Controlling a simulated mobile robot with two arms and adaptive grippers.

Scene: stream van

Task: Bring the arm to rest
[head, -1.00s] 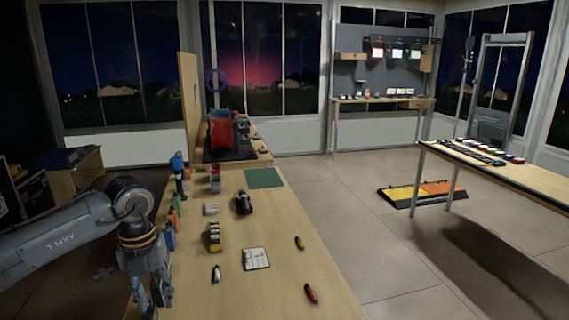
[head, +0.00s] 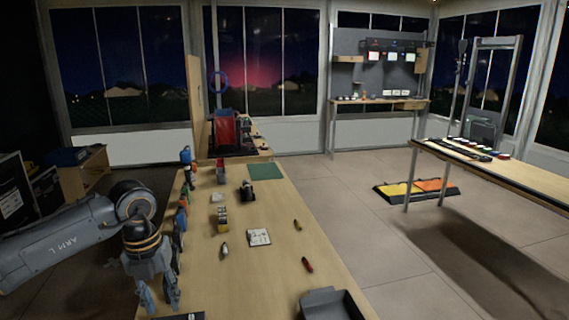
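My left arm (head: 65,245) comes in from the left in the head view, bent at a round joint, with its hand hanging down. My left gripper (head: 160,308) points down beside the near left edge of the wooden table (head: 275,215). Its two fingers stand apart, with nothing seen between them. The fingertips are close to the bottom of the picture. My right gripper does not show.
On the table are a red-handled tool (head: 307,265), a white card (head: 259,237), a green mat (head: 265,171) and a grey tray (head: 330,303) at the near edge. Another table (head: 480,168) stands at right. A yellow-orange floor mat (head: 415,189) lies between; open floor surrounds it.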

